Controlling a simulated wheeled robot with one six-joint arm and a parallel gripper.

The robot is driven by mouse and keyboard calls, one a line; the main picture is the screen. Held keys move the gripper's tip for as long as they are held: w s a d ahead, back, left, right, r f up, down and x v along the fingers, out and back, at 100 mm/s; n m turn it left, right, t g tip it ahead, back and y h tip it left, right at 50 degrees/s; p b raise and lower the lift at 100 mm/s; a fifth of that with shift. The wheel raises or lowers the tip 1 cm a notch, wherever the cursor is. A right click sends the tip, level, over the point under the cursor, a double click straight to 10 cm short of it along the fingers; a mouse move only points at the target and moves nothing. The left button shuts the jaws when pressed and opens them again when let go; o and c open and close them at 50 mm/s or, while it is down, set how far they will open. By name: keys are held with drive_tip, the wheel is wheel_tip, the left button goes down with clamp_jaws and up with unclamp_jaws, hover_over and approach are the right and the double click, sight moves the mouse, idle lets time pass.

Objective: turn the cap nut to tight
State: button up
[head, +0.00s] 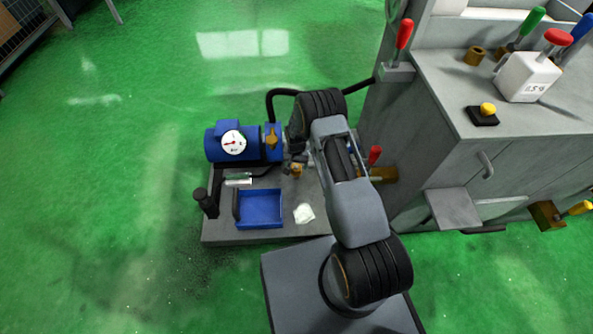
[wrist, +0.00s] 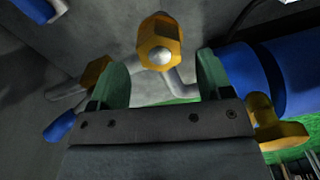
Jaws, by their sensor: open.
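The brass hexagonal cap nut (wrist: 160,35) is at the top middle of the wrist view, with a pale rounded end facing the camera. A grey pipe runs below and behind it. My gripper (wrist: 164,75) is open, with one green finger to the lower left of the nut and one to the lower right. The nut appears ahead of the gap, and I see no contact. In the head view my arm hides most of the gripper area, and I cannot clearly make out the nut there.
A blue pump with a pressure gauge (head: 233,142) stands on a grey base with a blue tray (head: 260,208) and a white cloth (head: 304,213). In the wrist view a brass fitting (wrist: 280,132) is close at right. The grey machine cabinet (head: 455,160) stands right.

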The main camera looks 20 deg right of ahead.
sight(296, 167)
drive_tip(key=shift+f+b, duration=0.5)
drive_tip(key=shift+f, duration=1.45)
drive_tip(key=shift+c, duration=0.3)
drive_tip(key=c, duration=0.9)
drive_tip(key=shift+o, duration=0.2)
